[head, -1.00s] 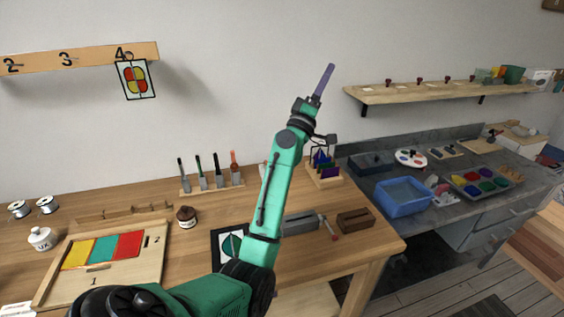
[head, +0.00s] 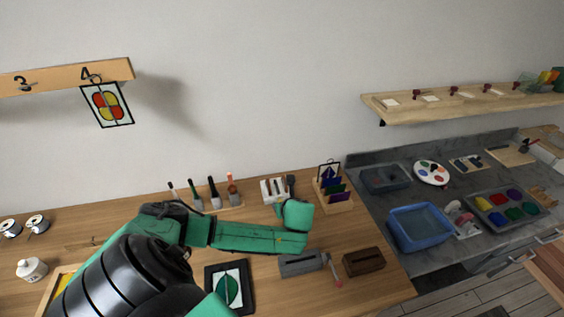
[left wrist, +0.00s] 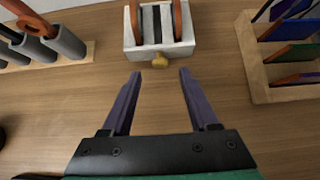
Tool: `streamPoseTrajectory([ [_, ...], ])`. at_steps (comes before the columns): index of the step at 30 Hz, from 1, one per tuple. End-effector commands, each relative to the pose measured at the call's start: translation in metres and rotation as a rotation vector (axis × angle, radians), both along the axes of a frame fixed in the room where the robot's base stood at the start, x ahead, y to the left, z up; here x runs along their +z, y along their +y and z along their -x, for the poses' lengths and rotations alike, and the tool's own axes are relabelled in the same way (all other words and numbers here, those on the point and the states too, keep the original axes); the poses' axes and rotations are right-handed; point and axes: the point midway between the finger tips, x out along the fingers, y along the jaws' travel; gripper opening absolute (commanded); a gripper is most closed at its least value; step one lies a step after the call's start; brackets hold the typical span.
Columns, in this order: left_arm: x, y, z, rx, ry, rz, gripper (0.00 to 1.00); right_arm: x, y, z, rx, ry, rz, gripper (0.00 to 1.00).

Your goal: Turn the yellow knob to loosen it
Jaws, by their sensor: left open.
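The yellow knob (left wrist: 160,61) is small and sits on the near face of a white block (left wrist: 160,50) in the left wrist view. My left gripper (left wrist: 160,77) is open, with purple fingers either side of the knob's line. The fingertips are just short of the knob, and nothing is between them. The white block (head: 268,197) also shows in the head view behind my green left wrist. The knob and the fingers cannot be made out there. My right gripper is not in view.
A wooden rack of coloured glass (head: 333,196) stands to the right of the white block, and a row of tools (head: 213,194) to its left. A grey block (head: 302,263) and a brown block (head: 363,262) lie nearer. Bare wood lies before the knob.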

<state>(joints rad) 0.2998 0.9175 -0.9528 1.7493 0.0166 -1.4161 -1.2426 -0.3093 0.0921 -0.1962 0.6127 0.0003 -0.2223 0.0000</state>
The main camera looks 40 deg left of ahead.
Motion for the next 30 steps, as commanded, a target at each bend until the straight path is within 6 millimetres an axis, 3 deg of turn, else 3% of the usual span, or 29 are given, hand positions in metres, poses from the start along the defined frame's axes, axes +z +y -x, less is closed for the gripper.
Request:
streamPoseTrajectory([
  [6, -0.027, 0.022, -0.015, 0.001, -0.001, 0.000, 0.60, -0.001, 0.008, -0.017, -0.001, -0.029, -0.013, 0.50],
  [15, -0.031, 0.025, -0.018, -0.001, -0.001, 0.003, 0.60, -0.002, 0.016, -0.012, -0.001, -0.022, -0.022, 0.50],
  [20, -0.031, 0.024, -0.018, -0.001, -0.001, 0.002, 0.00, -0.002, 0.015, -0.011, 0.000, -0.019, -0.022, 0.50],
  [26, -0.030, 0.026, -0.016, 0.000, -0.020, 0.014, 0.00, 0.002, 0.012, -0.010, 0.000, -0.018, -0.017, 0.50],
  [30, -0.030, 0.029, -0.012, 0.001, -0.141, 0.099, 0.00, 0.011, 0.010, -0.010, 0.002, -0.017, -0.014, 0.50],
])
